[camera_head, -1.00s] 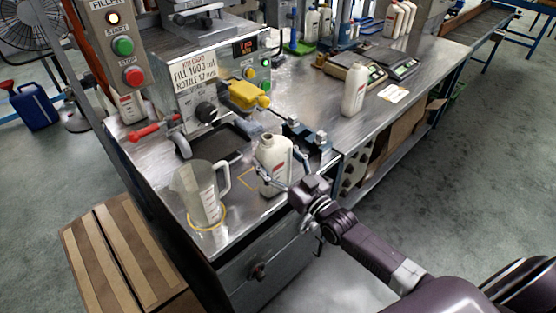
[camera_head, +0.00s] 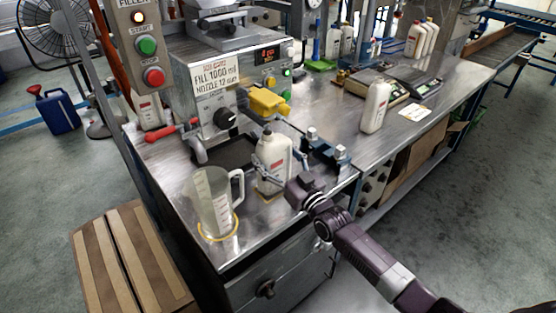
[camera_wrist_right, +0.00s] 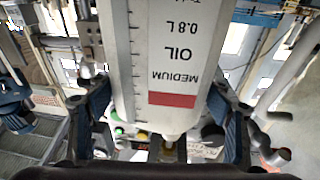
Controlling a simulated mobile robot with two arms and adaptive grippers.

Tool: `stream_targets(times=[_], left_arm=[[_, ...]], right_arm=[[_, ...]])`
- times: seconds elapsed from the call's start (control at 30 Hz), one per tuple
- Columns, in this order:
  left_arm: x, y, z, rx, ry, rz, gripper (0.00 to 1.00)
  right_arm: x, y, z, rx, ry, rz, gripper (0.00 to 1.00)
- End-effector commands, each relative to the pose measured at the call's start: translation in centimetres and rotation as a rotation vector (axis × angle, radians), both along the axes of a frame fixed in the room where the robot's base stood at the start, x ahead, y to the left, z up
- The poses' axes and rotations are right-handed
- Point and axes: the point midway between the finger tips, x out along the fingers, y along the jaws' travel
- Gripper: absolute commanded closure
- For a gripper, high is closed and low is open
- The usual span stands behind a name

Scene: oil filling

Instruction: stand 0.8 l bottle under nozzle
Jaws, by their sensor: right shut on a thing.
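The white 0.8 L oil bottle (camera_head: 274,152) is roughly upright at the front of the metal bench, beside the drip tray (camera_head: 238,157). My right gripper (camera_head: 281,174) is shut on its sides. In the right wrist view, the bottle (camera_wrist_right: 165,60) sits between both fingers (camera_wrist_right: 164,115), its label upside down, reading "0.8 L OIL MEDIUM". I cannot tell whether its base touches the bench. The filling machine (camera_head: 207,97) stands behind, with a sign for 1000 ml and a 12 mm nozzle. A grey spout (camera_head: 198,149) hangs below its red-handled valve (camera_head: 165,133). My left gripper is out of view.
A clear measuring jug (camera_head: 212,207) stands in a yellow ring at the bench's front left. A blue clamp-like fixture (camera_head: 327,152) is right of the bottle. Another white bottle (camera_head: 375,107) and scales (camera_head: 372,84) stand farther right. A wooden step (camera_head: 130,258) is on the floor.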

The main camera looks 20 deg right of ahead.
Motion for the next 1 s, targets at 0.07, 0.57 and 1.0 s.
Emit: stream_targets(times=[0.07,0.57,1.0], left_arm=[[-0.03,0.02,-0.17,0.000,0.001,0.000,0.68],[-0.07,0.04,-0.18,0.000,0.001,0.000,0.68],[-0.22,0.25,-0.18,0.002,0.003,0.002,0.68]], right_arm=[[0.02,0.02,-0.24,0.000,0.000,0.000,0.51],[0.00,-0.02,-0.31,-0.001,0.000,0.000,0.11],[-0.54,-0.19,-0.52,-0.001,0.002,-0.001,0.07]])
